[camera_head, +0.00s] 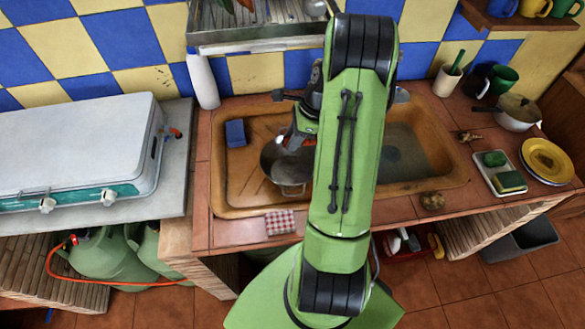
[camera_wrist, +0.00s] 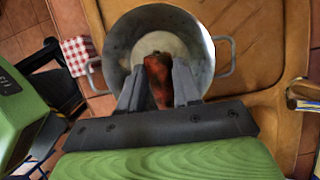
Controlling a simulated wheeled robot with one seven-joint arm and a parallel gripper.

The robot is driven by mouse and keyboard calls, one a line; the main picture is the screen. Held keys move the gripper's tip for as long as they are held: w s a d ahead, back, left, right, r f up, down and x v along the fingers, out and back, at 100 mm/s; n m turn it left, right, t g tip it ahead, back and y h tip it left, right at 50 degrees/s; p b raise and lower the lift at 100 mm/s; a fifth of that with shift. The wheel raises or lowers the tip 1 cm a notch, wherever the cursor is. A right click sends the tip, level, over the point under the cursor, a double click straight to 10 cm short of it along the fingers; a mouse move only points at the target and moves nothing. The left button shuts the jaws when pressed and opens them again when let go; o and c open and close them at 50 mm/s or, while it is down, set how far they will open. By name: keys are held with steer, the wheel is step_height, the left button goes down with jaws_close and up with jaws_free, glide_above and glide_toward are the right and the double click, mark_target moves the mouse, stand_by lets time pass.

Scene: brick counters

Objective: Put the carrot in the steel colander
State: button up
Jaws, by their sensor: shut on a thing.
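The steel colander (camera_head: 287,168) sits in the left part of the sink, left of my arm. In the wrist view the colander (camera_wrist: 202,47) is a round metal bowl with a handle on each side. My gripper (camera_wrist: 158,75) is shut on the orange-red carrot (camera_wrist: 158,80). The carrot is between the fingers, over the colander's opening. I cannot tell whether it touches the colander. In the head view my gripper (camera_head: 295,138) is at the colander's upper edge, partly hidden by my arm.
The sink basin (camera_head: 235,190) surrounds the colander. A blue sponge (camera_head: 235,132) lies at its upper left, and a checked cloth (camera_head: 280,222) at the front edge. A white stove (camera_head: 75,150) stands left. A tray with sponges (camera_head: 500,172) and yellow plates (camera_head: 548,160) are right.

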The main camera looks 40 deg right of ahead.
steer(key=o, duration=1.1)
steer(key=shift+r, duration=0.15)
steer(key=p+v, duration=0.3)
steer(key=v, duration=1.2)
steer(key=shift+r+p, duration=0.4)
